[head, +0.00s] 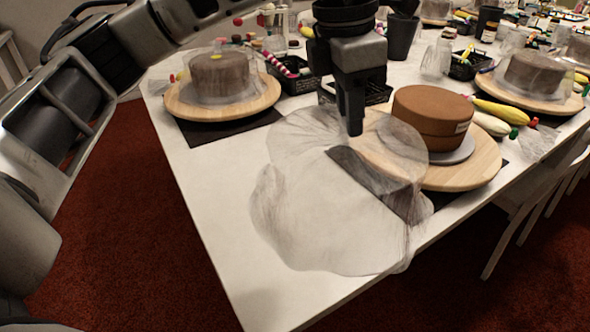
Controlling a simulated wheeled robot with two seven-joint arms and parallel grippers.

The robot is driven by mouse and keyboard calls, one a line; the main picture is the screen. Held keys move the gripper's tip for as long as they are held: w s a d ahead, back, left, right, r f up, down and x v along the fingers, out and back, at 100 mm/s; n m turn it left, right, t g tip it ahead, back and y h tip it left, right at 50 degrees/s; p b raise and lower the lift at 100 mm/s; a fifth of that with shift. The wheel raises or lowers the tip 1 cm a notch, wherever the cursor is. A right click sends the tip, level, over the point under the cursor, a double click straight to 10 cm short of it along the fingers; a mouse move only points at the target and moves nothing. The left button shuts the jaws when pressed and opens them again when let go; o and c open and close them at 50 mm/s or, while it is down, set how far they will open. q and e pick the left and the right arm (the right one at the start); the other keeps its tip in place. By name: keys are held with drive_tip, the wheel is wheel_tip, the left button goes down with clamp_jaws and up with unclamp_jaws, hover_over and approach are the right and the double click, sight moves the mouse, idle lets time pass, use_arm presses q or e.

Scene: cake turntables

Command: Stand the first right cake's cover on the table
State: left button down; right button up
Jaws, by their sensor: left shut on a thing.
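The clear, wrinkled cover (320,215) hangs from my left gripper (355,128), which is shut on its top. The cover is off the cake and looks held in front of it, over the near end of the table. I cannot tell whether its lower rim touches the table (215,185). The uncovered brown cake (430,105) stands on a silver board on a round wooden turntable (475,168), to the right of the gripper. The turntable's left part and the dark mat (365,178) under it show through the cover. My right gripper is out of view.
Another covered cake (219,75) stands on a wooden turntable (265,100) at the left. A third covered cake (535,72) is at the right. A dark basket (378,92) and candy canes are behind. The near-left tabletop is bare.

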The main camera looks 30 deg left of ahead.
use_arm(q)
drive_tip(key=a+f, duration=0.3)
drive_tip(key=a, duration=0.1)
drive_tip(key=a+f, duration=0.3)
drive_tip(key=f, duration=0.1)
drive_tip(key=shift+a, duration=0.35)
drive_tip(key=shift+a+f, duration=0.15)
drive_tip(key=shift+f, duration=0.75)
drive_tip(key=shift+a+f, duration=0.15)
drive_tip(key=shift+f, duration=0.7)
drive_tip(key=shift+f+b, duration=0.1)
drive_tip(key=shift+b, duration=0.25)
drive_tip(key=shift+f, duration=0.2)
drive_tip(key=c, duration=1.3)
unclamp_jaws()
drive_tip(key=shift+r, duration=0.15)
wheel_tip(320, 180, up, 12)
drive_tip(key=p, duration=0.1)
hover_over(295, 124)
drive_tip(key=a, duration=0.2)
drive_tip(key=shift+s+d+r, duration=0.1)
drive_tip(key=shift+s+d, duration=0.1)
drive_tip(key=shift+s, duration=0.2)
